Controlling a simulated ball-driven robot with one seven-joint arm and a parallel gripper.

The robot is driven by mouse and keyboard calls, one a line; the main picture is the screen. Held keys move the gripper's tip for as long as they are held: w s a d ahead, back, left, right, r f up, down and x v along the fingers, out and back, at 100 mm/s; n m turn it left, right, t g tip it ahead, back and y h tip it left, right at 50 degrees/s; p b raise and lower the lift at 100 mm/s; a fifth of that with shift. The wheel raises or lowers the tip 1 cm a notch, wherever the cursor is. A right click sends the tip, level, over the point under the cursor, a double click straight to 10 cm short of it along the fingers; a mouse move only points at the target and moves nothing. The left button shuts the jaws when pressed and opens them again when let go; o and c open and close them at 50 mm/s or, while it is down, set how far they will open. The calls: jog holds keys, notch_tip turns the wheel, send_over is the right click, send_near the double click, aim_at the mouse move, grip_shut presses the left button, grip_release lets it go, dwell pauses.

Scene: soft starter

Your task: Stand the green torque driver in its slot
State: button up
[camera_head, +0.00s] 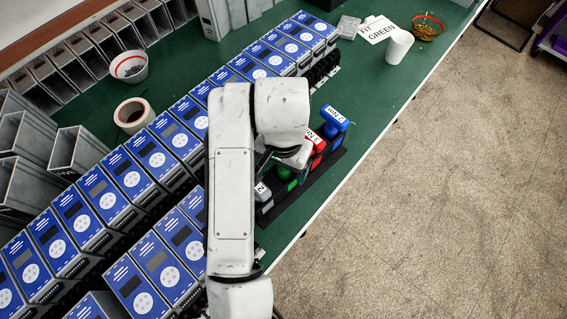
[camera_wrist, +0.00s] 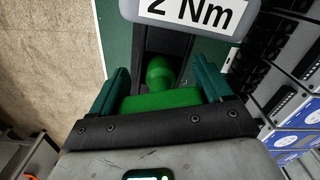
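The green torque driver (camera_wrist: 160,99) is between the two teal fingers of my gripper (camera_wrist: 161,80) in the wrist view. Its wide part reaches across to both fingers, and its narrower rounded part points away from the palm. Some green (camera_head: 285,172) shows under my wrist in the head view. The black rack (camera_head: 325,177) lies below my gripper near the bench's front edge. My arm hides much of it, so I cannot tell whether the green driver's lower end is in a slot.
A grey driver labelled 2 Nm (camera_wrist: 195,13), a red driver (camera_head: 318,143) and a blue driver (camera_head: 334,118) stand in the rack. Rows of blue-faced units (camera_head: 155,155) fill the bench to the left. A white cup (camera_head: 398,46) stands farther back. Green bench is clear right of the rack.

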jog(key=o, duration=0.4)
jog(key=shift+f, duration=0.2)
jog(key=shift+c, duration=0.2)
notch_tip(320, 180, up, 11)
jog(key=shift+d+r+p, duration=0.1)
jog(key=shift+p, duration=0.65)
